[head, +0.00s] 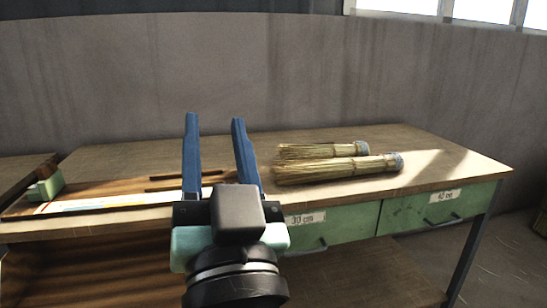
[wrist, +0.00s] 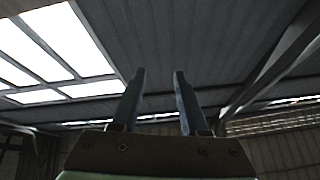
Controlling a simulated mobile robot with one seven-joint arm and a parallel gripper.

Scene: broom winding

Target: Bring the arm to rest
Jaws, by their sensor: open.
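My gripper (head: 215,118) is raised in front of the workbench in the head view, its two blue fingers pointing up and apart, with nothing between them. In the wrist view my gripper (wrist: 158,72) also shows empty, its fingers pointing toward the roof and skylights. It touches nothing that I can see. The arm's dark wrist covers part of the bench front and the left part of a green drawer.
The wooden workbench (head: 440,158) carries two straw bundles (head: 335,170) lying at its middle right. Below are green drawers (head: 430,209) labelled 30 cm and apparently 40 cm. A green block (head: 47,187) and wooden strips lie at left. A concrete wall stands behind.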

